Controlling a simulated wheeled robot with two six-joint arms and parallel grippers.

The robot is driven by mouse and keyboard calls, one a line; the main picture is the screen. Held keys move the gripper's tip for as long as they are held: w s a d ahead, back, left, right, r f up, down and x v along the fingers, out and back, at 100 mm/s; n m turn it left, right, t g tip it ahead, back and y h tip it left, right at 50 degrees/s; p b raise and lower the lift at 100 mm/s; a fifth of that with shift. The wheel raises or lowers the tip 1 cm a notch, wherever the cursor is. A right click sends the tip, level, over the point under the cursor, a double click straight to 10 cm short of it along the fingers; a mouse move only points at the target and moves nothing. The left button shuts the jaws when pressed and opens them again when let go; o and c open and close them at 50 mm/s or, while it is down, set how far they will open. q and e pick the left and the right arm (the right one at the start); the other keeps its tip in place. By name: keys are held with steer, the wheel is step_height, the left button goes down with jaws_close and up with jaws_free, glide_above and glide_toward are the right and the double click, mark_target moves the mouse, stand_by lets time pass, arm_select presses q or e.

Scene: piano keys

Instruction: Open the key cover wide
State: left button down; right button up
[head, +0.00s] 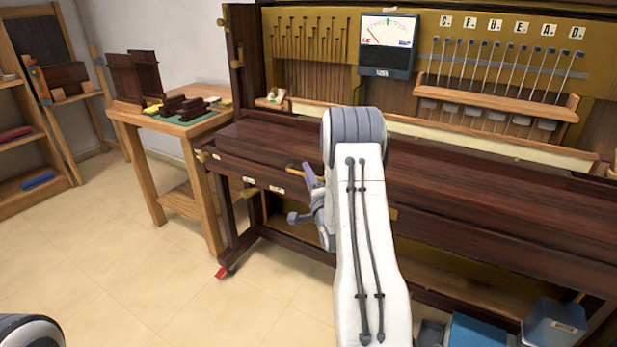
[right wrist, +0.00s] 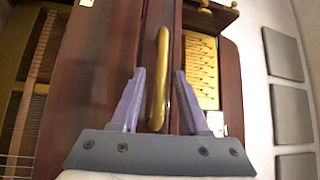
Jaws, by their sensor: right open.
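The key cover (head: 470,190) is a long dark-brown wooden panel across the front of the piano; it lies down and looks closed, with no keys showing. A brass handle (head: 297,172) is on its front edge. My right gripper (head: 302,195) is at the front edge, partly hidden by my own arm. In the right wrist view, the brass handle (right wrist: 161,70) lies between the two purple fingers of my open right gripper (right wrist: 160,85), with gaps visible on both sides. My left gripper is not in view.
A wooden side table (head: 160,123) with dark wooden parts stands left of the piano. A shelf (head: 30,130) is at the far left. A meter (head: 388,45) and a row of lettered hammers sit above the cover. A blue bin (head: 553,325) is below at right. Floor at left is clear.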

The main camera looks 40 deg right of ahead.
jaws_close()
stand_by(1.4)
